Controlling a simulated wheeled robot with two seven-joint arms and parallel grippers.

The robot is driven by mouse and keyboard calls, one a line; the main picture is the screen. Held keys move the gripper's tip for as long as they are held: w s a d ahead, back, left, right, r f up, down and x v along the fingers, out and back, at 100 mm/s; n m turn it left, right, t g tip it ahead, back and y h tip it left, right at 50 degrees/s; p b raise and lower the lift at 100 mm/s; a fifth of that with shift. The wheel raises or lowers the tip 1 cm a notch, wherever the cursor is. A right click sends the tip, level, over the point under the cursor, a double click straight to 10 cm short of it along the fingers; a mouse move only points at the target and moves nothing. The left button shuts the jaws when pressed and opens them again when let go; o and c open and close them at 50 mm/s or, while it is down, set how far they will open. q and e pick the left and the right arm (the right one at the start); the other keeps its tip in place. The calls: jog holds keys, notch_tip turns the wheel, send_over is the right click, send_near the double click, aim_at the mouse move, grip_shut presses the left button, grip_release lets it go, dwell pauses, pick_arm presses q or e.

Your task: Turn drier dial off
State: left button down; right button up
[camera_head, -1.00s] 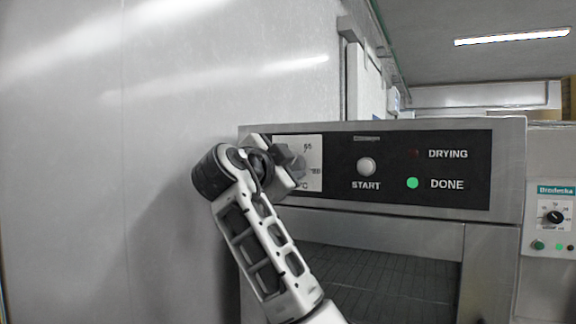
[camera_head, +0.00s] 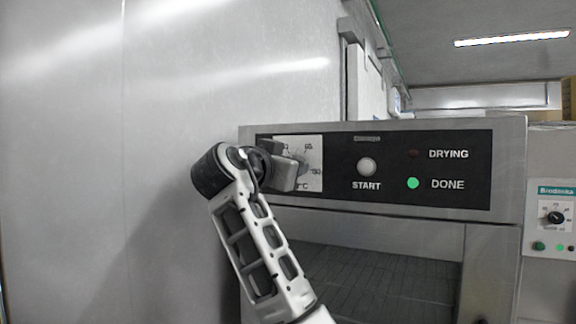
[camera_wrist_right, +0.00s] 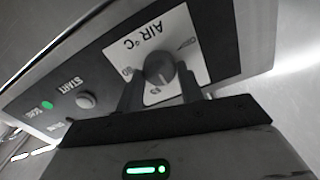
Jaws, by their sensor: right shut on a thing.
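The drier dial (camera_wrist_right: 159,69) is a round grey knob on a white scale plate marked "AIR °C". In the head view the plate (camera_head: 313,146) is at the left of the drier's black panel, and my gripper covers much of the dial. My right gripper (camera_head: 287,166) is at the dial. In the right wrist view its dark fingers (camera_wrist_right: 160,88) stand on either side of the knob, shut on it. I cannot read the dial's setting clearly. My left gripper is not in view.
The drier (camera_head: 383,222) has a START button (camera_head: 367,167), a green lit DONE lamp (camera_head: 413,183) and a dark DRYING lamp (camera_head: 413,154). A grey wall (camera_head: 90,160) stands close at left. Another machine (camera_head: 550,215) with a small dial is at right.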

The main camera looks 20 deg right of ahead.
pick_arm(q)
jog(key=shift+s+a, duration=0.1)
pick_arm(e)
jog(key=shift+w+a+n, duration=0.1)
jog(key=shift+n, duration=10.2)
jog(key=shift+f, duration=0.1)
jog(key=o, duration=1)
pick_arm(q)
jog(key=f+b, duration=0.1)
jog(key=b, duration=0.1)
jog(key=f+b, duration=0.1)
jog(key=b, duration=0.1)
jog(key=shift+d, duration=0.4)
pick_arm(e)
jog(key=v, duration=1.6)
